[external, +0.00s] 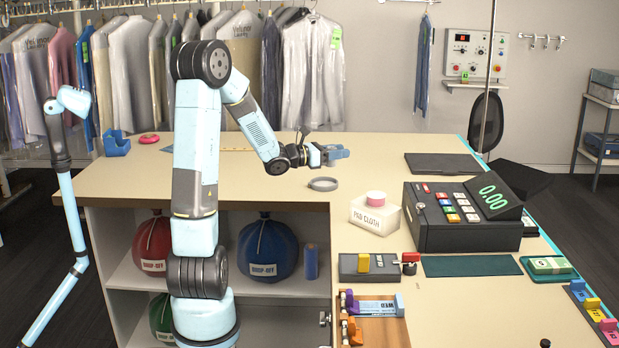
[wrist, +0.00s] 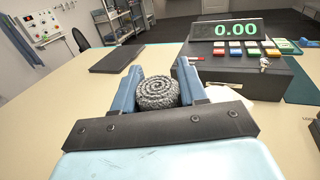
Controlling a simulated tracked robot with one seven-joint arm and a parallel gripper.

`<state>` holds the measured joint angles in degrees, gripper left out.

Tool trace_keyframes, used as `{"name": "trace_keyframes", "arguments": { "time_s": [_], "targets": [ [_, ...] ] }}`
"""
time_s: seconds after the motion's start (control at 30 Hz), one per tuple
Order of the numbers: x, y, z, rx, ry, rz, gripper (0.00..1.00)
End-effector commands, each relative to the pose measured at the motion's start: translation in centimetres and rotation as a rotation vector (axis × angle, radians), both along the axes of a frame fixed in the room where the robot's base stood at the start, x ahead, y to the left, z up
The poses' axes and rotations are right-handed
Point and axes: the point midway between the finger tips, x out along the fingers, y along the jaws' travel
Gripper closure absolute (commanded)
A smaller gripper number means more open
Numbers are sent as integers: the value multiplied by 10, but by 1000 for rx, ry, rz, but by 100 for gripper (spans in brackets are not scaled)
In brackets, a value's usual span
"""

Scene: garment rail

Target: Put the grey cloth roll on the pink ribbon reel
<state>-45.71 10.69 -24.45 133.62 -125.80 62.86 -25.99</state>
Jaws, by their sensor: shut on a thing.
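My gripper (external: 334,154) is above the counter, left of the cash register. In the wrist view my gripper's blue fingers (wrist: 157,88) are shut on the grey cloth roll (wrist: 157,94), whose spiral end faces the camera. In the external view the roll is mostly hidden by the fingers. A pink round reel (external: 376,198) sits on a white box labelled "PAD CLOTH" (external: 374,216), lower and to the right of my gripper. Another pink, ring-like item (external: 149,138) lies at the counter's far left. I cannot tell for certain which is the ribbon reel.
The cash register (external: 465,215) stands right of the white box. A dark flat pad (external: 443,164) lies behind the register. A blue dispenser (external: 117,143) is at far left. The counter's middle is mostly clear.

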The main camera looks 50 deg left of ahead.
Motion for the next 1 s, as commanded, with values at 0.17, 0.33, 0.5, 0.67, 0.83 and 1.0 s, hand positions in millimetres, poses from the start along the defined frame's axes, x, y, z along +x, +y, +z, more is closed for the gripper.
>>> {"name": "trace_keyframes", "arguments": {
  "time_s": [0.17, 0.33, 0.5, 0.67, 0.83, 1.0],
  "targets": [
    [-17, -44, 17, 3, -3, -74, 86],
    [-38, -81, 32, 3, -3, -140, 86],
    [-57, -110, 45, 2, -2, -196, 86],
    [-70, -126, 53, 0, -1, -229, 86],
    [-73, -132, 54, 0, 1, -243, 86],
    [-54, -134, 45, -2, 4, -244, 86]
  ]
}}
